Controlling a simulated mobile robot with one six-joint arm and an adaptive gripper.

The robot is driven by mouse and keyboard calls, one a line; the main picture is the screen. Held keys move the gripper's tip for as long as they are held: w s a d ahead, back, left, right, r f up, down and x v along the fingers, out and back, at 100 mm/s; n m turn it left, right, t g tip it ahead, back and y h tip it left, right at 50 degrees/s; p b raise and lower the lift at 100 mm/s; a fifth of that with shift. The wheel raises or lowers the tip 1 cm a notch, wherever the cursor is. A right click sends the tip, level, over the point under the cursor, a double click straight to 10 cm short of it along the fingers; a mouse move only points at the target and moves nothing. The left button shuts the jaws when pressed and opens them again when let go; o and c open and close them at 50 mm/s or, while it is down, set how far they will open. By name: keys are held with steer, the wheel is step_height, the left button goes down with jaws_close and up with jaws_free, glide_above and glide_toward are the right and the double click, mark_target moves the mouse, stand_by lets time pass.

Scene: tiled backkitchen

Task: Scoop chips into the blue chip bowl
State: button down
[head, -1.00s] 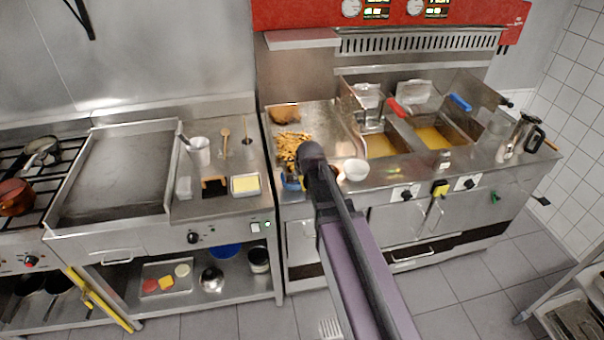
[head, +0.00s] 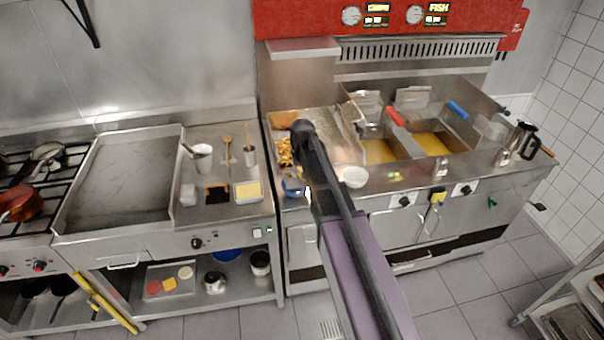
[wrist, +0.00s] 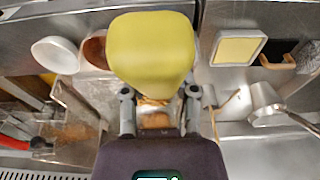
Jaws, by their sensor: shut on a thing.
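My gripper (wrist: 160,100) is shut on a rounded yellow-green piece (wrist: 150,48), which stands large in the wrist view and looks like the handle of a tool. The tool's far end is hidden. In the head view my arm's dark end covers the gripper, above the left part of the fryer counter. Golden chips (head: 285,153) lie in the metal bay just left of my arm. A brownish patch, perhaps chips, shows between the fingers in the wrist view. The blue chip bowl (head: 293,187) stands at the counter's front edge, partly behind my arm; its inside is not clear.
A white bowl (head: 354,177) stands right of my arm and also shows in the wrist view (wrist: 55,54). Fryer baskets with red (head: 396,116) and blue handles (head: 458,110) sit further right. A butter tray (head: 248,192) and utensil pots stand left.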

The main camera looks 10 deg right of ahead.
steer(key=w+g, duration=0.2)
steer(key=w, duration=0.1)
steer(key=shift+w+r+g+p, duration=0.3)
steer(key=shift+g, duration=0.1)
steer(key=shift+w+r+g+b, duration=0.1)
steer(key=shift+w+g+b, duration=0.3)
steer(key=shift+w+g, duration=1.2)
steer(key=s+t, duration=0.3)
steer(key=s, duration=0.1)
steer(key=shift+p, duration=0.4)
steer(key=shift+w, duration=0.15)
